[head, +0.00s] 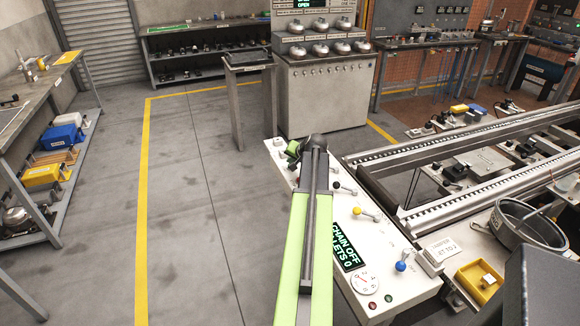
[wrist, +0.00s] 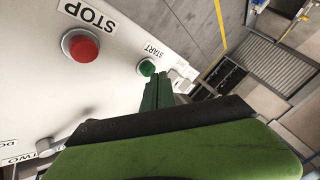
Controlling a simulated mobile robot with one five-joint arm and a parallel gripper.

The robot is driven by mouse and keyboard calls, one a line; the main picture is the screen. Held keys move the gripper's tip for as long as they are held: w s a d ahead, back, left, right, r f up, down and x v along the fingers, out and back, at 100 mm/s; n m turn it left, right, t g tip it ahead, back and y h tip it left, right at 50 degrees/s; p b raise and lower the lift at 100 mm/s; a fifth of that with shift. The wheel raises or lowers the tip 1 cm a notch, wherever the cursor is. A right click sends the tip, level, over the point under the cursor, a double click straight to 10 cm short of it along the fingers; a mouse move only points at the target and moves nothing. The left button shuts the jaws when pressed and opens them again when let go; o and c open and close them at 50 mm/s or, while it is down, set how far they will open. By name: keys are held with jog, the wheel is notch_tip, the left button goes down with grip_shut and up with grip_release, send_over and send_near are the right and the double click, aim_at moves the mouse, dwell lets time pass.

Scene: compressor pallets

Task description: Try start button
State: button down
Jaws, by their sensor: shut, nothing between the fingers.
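The green start button (wrist: 147,67), labelled START, stands on a white control panel (wrist: 60,100) in the wrist view. My gripper (wrist: 160,78) is shut and empty, its green fingers close beside the button's lower right. I cannot tell whether the fingertips touch it. The red stop button (wrist: 80,45), labelled STOP, is to the left. In the head view my arm covers part of the white control panel (head: 349,212), and I cannot make out the start button there.
A display (head: 347,247) reads CHAIN OFF. Open floor (head: 185,220) lies to the left.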

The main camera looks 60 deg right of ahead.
jog(key=shift+f+b, duration=0.4)
jog(key=shift+f, duration=0.05)
jog(key=shift+r, duration=0.1)
dwell(0.4)
jog(key=shift+r+p, duration=0.85)
jog(key=shift+p, duration=0.1)
notch_tip(320, 180, up, 5)
jog(key=p, duration=0.5)
jog(key=shift+r, duration=0.15)
